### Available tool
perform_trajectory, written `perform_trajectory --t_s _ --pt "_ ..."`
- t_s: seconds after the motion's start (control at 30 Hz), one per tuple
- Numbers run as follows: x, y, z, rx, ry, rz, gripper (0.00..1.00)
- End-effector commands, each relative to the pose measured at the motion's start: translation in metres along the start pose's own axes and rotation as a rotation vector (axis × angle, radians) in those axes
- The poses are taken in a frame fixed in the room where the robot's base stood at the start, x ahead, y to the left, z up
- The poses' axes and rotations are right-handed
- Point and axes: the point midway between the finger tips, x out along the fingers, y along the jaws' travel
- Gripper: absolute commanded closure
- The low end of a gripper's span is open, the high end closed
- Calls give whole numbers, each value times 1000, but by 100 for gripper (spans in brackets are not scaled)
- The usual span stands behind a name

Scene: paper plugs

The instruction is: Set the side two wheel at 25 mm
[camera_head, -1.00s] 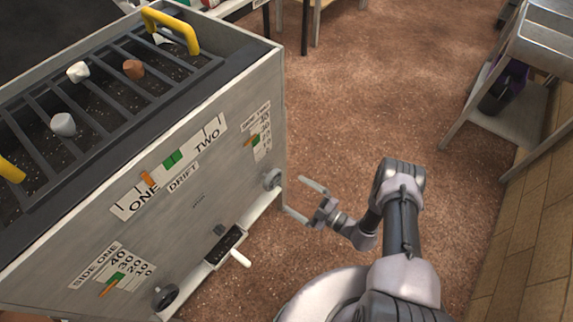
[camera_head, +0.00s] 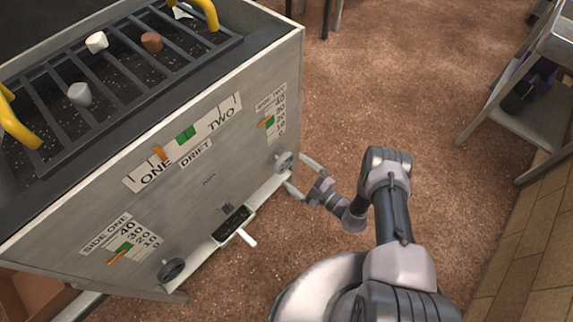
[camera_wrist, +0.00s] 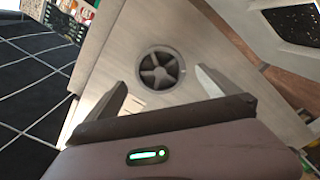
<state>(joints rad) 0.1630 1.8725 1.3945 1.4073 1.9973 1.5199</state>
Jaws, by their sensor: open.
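The side two wheel (camera_head: 284,161) is a small dark spoked handwheel at the lower right of the grey machine's front panel. In the wrist view the wheel (camera_wrist: 161,68) sits ahead, between and beyond my open fingers. My gripper (camera_head: 298,174) is open and empty, its fingertips close to the wheel; I cannot tell if they touch. It also shows in the wrist view (camera_wrist: 163,88). The side two scale (camera_head: 272,114) runs from 0 to 40, with a green mark and an orange pointer around the 20 level; the exact reading is too small to tell.
The side one wheel (camera_head: 171,270) and side one scale (camera_head: 120,244) are at the panel's lower left. A white-handled lever (camera_head: 246,237) sticks out between the wheels. The drift scale (camera_head: 184,140) is above. A metal stand (camera_head: 489,118) is at the right; floor between is clear.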

Motion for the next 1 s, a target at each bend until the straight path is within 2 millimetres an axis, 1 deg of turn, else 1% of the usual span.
perform_trajectory --t_s 0.1,0.27,0.3,0.37,0.5,0.6,0.67,0.73,1.0 --pt "0 -2 1 -348 0 0 0" --pt "0 -1 0 -847 0 0 0" --pt "0 0 0 -973 0 0 0" --pt "0 0 0 -1162 0 0 0" --pt "0 1 -1 -1602 0 0 0" --pt "0 0 -1 -1837 0 1 0" --pt "0 0 0 -1912 1 0 0" --pt "0 0 0 -1945 1 0 0" --pt "0 -1 1 -1944 0 1 0"
